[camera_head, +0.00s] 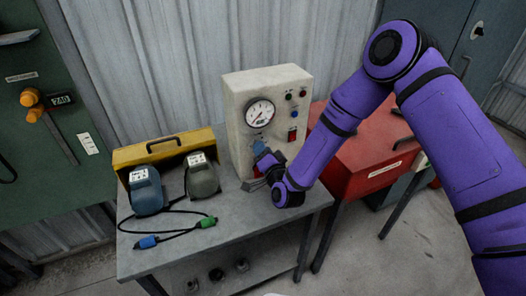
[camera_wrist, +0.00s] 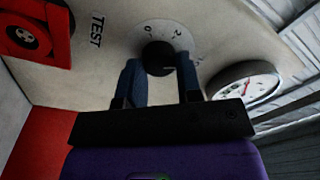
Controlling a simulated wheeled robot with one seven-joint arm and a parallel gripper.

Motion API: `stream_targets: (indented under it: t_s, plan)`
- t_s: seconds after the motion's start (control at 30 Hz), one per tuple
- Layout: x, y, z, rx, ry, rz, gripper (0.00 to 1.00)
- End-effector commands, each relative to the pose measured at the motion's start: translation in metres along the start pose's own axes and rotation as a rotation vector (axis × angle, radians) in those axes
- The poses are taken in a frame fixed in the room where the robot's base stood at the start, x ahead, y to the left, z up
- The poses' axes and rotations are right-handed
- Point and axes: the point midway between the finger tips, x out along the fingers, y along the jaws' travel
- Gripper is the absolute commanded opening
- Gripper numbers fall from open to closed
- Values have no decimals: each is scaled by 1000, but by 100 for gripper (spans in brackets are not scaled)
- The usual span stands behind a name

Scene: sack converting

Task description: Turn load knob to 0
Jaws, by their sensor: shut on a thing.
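The load knob (camera_wrist: 158,57) is a black round knob on a pale dial plate with numbers, in the upper middle of the wrist view. It sits on the front of the beige test box (camera_head: 234,118). My gripper (camera_wrist: 160,76) has its two blue fingers on either side of the knob, shut on it. In the head view my gripper (camera_head: 262,155) is at the lower front of the box and hides the knob. A 0 and a 2 show on the dial plate; the knob's exact pointer direction is hard to tell.
A gauge (camera_head: 260,113) is above the knob, and a red switch (camera_head: 292,136) is beside it. Two sensor heads (camera_head: 147,190) with cables lie on the grey table (camera_head: 235,215) by a yellow case (camera_head: 165,147). A red cabinet (camera_head: 345,165) stands right.

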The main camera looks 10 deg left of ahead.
Motion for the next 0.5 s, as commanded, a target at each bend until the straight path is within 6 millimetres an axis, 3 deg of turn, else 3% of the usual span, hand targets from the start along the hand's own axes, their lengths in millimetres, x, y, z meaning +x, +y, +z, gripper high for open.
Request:
stream_targets:
  t_s: [0.5]
  plan:
    - [-1,-1,1,-491,-29,-27,9]
